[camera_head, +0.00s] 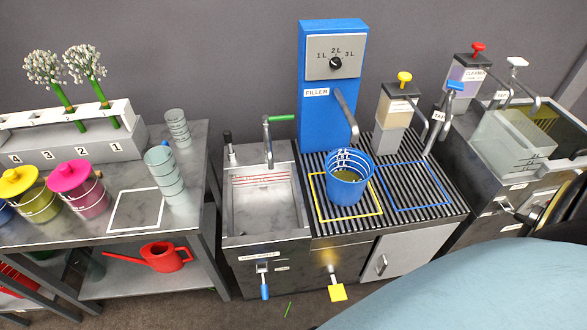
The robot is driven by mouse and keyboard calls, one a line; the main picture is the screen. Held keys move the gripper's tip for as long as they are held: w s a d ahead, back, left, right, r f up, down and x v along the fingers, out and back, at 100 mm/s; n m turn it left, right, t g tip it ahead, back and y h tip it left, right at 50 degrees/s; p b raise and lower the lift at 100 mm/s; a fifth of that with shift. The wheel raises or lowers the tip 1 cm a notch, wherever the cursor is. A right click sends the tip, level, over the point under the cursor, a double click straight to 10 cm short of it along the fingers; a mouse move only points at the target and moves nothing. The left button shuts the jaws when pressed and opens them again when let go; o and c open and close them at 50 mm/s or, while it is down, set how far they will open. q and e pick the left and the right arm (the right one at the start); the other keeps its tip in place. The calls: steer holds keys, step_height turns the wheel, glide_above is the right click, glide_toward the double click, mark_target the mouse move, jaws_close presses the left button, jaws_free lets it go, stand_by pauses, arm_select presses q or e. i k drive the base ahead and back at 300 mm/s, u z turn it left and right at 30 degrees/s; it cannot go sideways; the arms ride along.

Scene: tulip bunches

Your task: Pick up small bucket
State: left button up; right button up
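A blue bucket (349,180) with white level marks stands upright on the dark slatted grate, inside the yellow outlined square (318,206). It is under the spout of the blue filler and seems to hold some liquid. Which of these is the small bucket I cannot tell by label. Neither of my grippers is in view.
The blue filler (316,110) rises behind the grate. A sink (266,206) with a tap is left of it. The blue outlined square (390,208) is empty. Stacked cups (165,172) stand beside an empty white outlined square (135,228). A pale teal surface fills the lower right.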

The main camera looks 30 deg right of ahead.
mark_target(349, 171)
steer(key=u, duration=2.55)
steer(key=k, duration=1.65)
steer(key=z, duration=2.3)
steer(key=i, duration=0.5)
steer(key=u, duration=0.05)
